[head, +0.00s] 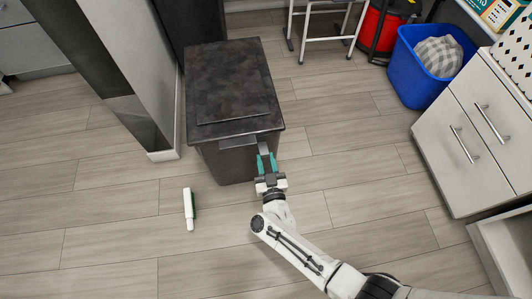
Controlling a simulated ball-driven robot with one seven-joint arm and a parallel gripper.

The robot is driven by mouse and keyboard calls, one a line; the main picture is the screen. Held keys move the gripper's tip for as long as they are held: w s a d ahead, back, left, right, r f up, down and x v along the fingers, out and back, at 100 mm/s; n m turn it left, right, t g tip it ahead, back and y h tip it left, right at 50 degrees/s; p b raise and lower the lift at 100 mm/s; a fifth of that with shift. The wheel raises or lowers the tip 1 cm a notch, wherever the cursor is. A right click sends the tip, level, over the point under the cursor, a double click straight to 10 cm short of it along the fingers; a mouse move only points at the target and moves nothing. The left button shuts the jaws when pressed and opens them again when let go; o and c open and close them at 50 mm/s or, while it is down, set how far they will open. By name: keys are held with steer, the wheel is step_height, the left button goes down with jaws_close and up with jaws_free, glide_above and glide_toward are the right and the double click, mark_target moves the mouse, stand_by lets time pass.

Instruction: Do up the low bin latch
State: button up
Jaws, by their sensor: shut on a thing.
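The low bin (228,92) is a dark, mottled box with a flat lid, standing on the floor left of centre. The lid lies down on the body. The latch (264,145) is a small grey piece at the front edge of the bin, toward its right side. My gripper (266,162), with green fingers, is at the bin's front right, shut on the latch. The fingers cover part of the latch, so I cannot tell whether it is fastened.
A white and green object (189,209) lies on the floor left of my gripper. A pale pillar (128,75) stands close left of the bin. A blue tub (412,82) and grey drawers (465,140) stand at the right. The floor between is clear.

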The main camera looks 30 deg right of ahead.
mark_target(266, 155)
steer(key=shift+w+d+r+g+y+p, duration=0.15)
steer(key=shift+r+g+p, duration=0.55)
steer(key=shift+p, duration=1.5)
steer(key=shift+w+a+r+g+y+p, duration=0.2)
steer(key=shift+r+g+p, duration=0.45)
steer(key=shift+p, duration=1.5)
steer(key=shift+d+r+g+y+p, duration=0.2)
steer(key=shift+r+g+p, duration=0.5)
steer(key=shift+p, duration=1.5)
steer(key=g+p, duration=0.1)
steer(key=p, duration=0.1)
steer(key=w+g+y+p, duration=0.1)
steer(key=p, duration=0.2)
steer(key=shift+d+r+g, duration=0.1)
steer(key=shift+r+g, duration=0.15)
steer(key=shift+r, duration=0.15)
steer(key=shift+p, duration=0.35)
steer(key=o, duration=1.1)
steer(key=shift+s, duration=0.1)
steer(key=shift+c, duration=0.2)
steer(key=p+v, duration=1)
steer(key=shift+s+r, duration=0.15)
steer(key=shift+r, duration=0.25)
steer(key=shift+f, duration=0.1)
